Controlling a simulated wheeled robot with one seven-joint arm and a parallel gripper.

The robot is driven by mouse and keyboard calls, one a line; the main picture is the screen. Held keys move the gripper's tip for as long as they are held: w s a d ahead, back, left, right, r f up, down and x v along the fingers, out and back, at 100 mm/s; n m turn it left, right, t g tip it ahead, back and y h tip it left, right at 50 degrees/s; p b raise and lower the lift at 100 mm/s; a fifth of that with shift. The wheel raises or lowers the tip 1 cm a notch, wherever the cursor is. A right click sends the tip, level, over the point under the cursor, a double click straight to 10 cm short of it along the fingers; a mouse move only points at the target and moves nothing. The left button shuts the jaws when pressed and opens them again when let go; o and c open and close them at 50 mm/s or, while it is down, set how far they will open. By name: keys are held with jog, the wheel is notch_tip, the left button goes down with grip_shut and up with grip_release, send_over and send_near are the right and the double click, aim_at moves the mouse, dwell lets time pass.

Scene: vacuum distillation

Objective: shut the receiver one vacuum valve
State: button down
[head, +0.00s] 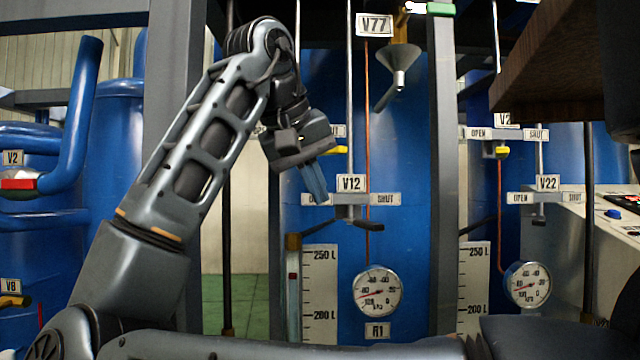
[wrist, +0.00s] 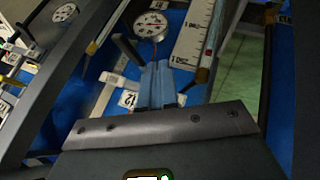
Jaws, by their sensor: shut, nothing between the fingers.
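The blue receiver tank marked R1 (head: 405,270) stands in the middle of the head view. Across its front is the V12 valve plate (head: 351,183), with a SHUT tag (head: 385,199) on the right and an OPEN tag partly behind my fingers. A small dark handle (head: 366,225) below it points right. Above is another valve with a yellow handle (head: 338,150); my wrist hides most of its plate. Neither plate says which is the vacuum valve. My gripper (head: 318,190) is shut and empty, left of V12. In the wrist view its fingers (wrist: 157,78) are beside the V12 plate (wrist: 128,98).
A pressure gauge (head: 377,291) and level scale (head: 320,293) are below. A funnel (head: 399,60) and copper pipe stand above right. A grey post (head: 443,200) separates the second tank, with V22 (head: 547,183). A brown overhang (head: 550,70) fills the upper right.

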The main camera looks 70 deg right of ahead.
jog(key=s+d+f, duration=0.4)
jog(key=d+f, duration=0.1)
jog(key=d, duration=0.1)
jog(key=shift+d+f+p, duration=0.25)
jog(key=shift+p, duration=0.15)
